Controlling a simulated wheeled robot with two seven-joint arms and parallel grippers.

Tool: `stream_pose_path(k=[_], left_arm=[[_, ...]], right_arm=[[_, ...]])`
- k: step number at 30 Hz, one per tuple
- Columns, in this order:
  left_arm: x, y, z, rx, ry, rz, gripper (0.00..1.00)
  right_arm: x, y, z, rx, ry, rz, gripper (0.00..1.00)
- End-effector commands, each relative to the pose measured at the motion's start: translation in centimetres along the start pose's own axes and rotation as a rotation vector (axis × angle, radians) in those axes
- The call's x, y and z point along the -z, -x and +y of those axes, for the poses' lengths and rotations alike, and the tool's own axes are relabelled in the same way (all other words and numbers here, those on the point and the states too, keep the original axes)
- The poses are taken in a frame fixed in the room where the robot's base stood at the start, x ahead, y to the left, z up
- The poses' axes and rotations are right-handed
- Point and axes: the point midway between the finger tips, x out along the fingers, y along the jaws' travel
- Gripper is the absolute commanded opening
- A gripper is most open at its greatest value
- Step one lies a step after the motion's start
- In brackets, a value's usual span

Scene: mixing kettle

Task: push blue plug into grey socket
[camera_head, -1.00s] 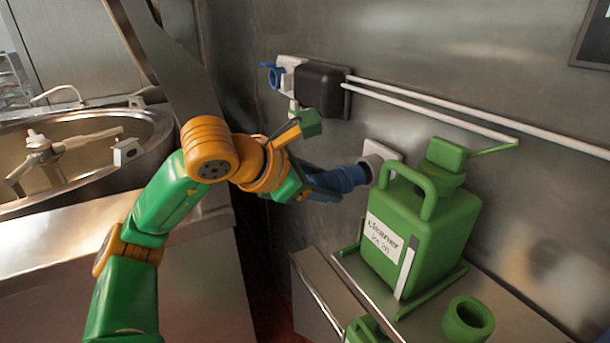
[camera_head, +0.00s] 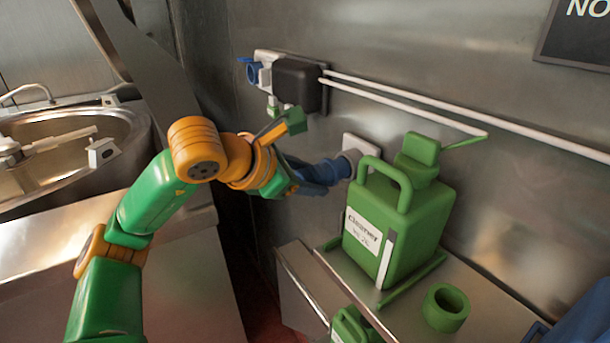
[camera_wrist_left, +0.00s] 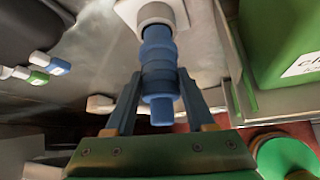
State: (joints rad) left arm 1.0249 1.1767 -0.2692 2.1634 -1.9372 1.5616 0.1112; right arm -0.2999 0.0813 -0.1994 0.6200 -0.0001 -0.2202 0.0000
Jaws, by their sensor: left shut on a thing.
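The blue plug (camera_head: 328,171) is held level by my left gripper (camera_head: 308,180), in front of the wall. In the left wrist view the gripper's two dark fingers (camera_wrist_left: 159,82) close on both sides of the plug (camera_wrist_left: 158,62). The plug's front end meets the round grey socket (camera_head: 352,158), which also shows in the wrist view (camera_wrist_left: 157,13). They look in line and touching. I cannot tell how deep the plug sits. My right gripper is out of view.
A green cleaner canister (camera_head: 400,225) stands on a metal shelf close right of the socket. A green cup (camera_head: 445,306) is in front of it. A black box (camera_head: 298,84) with white pipes is on the wall above. A large kettle (camera_head: 75,150) is at the left.

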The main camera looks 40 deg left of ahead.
Motion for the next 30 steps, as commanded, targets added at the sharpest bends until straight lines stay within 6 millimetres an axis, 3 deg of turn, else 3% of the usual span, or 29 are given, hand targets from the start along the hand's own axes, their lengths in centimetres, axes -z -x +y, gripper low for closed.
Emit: stream_pose_path(k=[30], left_arm=[[-1.5,-2.2,0.1,-0.001,0.000,-0.001,0.00]], right_arm=[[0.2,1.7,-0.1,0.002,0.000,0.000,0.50]])
